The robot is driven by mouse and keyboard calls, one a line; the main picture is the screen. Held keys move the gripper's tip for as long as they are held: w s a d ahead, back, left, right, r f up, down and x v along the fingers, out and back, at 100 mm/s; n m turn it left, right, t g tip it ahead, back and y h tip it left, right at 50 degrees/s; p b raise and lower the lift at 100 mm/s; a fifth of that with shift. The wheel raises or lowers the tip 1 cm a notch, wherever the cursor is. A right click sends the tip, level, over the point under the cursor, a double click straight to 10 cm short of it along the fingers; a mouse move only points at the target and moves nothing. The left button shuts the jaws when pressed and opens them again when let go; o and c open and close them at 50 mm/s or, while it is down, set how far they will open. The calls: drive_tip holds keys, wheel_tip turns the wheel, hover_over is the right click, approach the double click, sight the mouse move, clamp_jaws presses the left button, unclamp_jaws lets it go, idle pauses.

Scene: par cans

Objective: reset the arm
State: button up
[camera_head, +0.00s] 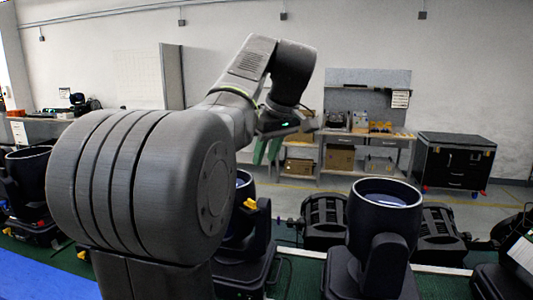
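My arm fills the left and middle of the head view, raised and bent, with its far end hanging down in front of the back wall. My gripper (267,151) is at that end, partly hidden behind my own arm link. Two narrow greenish pieces show there, too small to tell whether they are open or shut. No object can be made out in it. A par can (386,235) with an open round top stands to the right of the arm, apart from it. Another par can (243,225) is partly hidden behind my arm.
More dark lights stand at the left edge (28,190) and behind the front row (325,218). A workbench (365,139) and a black wheeled case (455,162) stand at the back. A tilted screen (522,253) is at the right edge. The air right of the arm is clear.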

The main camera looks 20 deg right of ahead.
sight(251, 200)
idle(0.4)
drive_tip(key=p+x, duration=0.1)
drive_tip(key=x, duration=1.3)
drive_tip(key=shift+r, duration=0.1)
